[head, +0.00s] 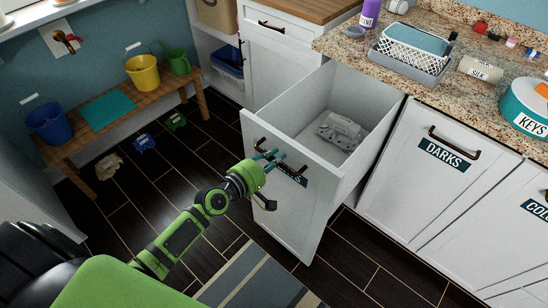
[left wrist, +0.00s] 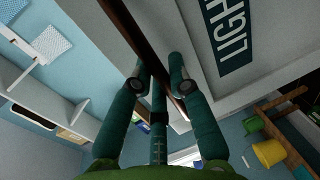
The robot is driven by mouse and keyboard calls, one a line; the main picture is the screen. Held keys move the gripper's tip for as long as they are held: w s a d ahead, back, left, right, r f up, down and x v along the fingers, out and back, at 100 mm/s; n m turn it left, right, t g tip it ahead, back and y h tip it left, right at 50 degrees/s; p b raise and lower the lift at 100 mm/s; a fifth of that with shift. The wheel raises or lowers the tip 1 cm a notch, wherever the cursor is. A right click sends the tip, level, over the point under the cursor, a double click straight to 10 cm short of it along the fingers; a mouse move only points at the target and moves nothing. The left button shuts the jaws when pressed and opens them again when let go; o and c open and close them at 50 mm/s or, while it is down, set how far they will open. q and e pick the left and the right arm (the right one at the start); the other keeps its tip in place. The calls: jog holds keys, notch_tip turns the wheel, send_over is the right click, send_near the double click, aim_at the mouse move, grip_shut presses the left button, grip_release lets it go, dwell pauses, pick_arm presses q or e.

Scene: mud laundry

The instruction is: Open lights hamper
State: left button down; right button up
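The lights hamper (head: 310,215) is a white pull-out front with deep sides, standing well out from the cabinet. Its dark label (left wrist: 230,35) reads "LIGH" in the left wrist view; in the head view my gripper partly covers it. The fingers lean in close on either side of the bar, and my left gripper (head: 270,160) also shows at the hamper's front in the head view. My right gripper is not in view.
A pale grey object (head: 342,131) lies inside the hamper. The closed darks hamper (head: 400,180) is to the right, under the granite counter (head: 440,85). A wooden bench (head: 95,135) with buckets stands at the left.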

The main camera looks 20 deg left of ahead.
pick_arm(q)
jog(key=c, duration=1.2)
grip_release()
jog(key=v, duration=1.2)
jog(key=s+a+f+m+g+y, duration=0.1)
jog(key=s+a+f+m+g, duration=0.15)
jog(key=f, duration=0.65)
jog(key=s+a+f+m+g+y, duration=0.15)
jog(key=s+f, duration=0.25)
jog(key=f, duration=0.6)
jog(key=s+a+f+m+g+y, duration=0.1)
jog(key=s+f+m+g+y, duration=0.2)
jog(key=f, duration=0.6)
jog(key=s+d+f+m+g, duration=0.2)
jog(key=s+f, duration=0.3)
jog(key=s, duration=0.3)
jog(key=s+d+f+m+g, duration=0.2)
jog(key=s+f+m, duration=0.2)
jog(key=s, duration=0.4)
jog(key=s+d+f+m+g, duration=0.2)
jog(key=s+f+m, duration=0.1)
jog(key=s+f, duration=0.3)
jog(key=shift+s+d+f+m+g, duration=0.1)
jog(key=shift+s+m+g, duration=0.2)
jog(key=shift+s, duration=0.8)
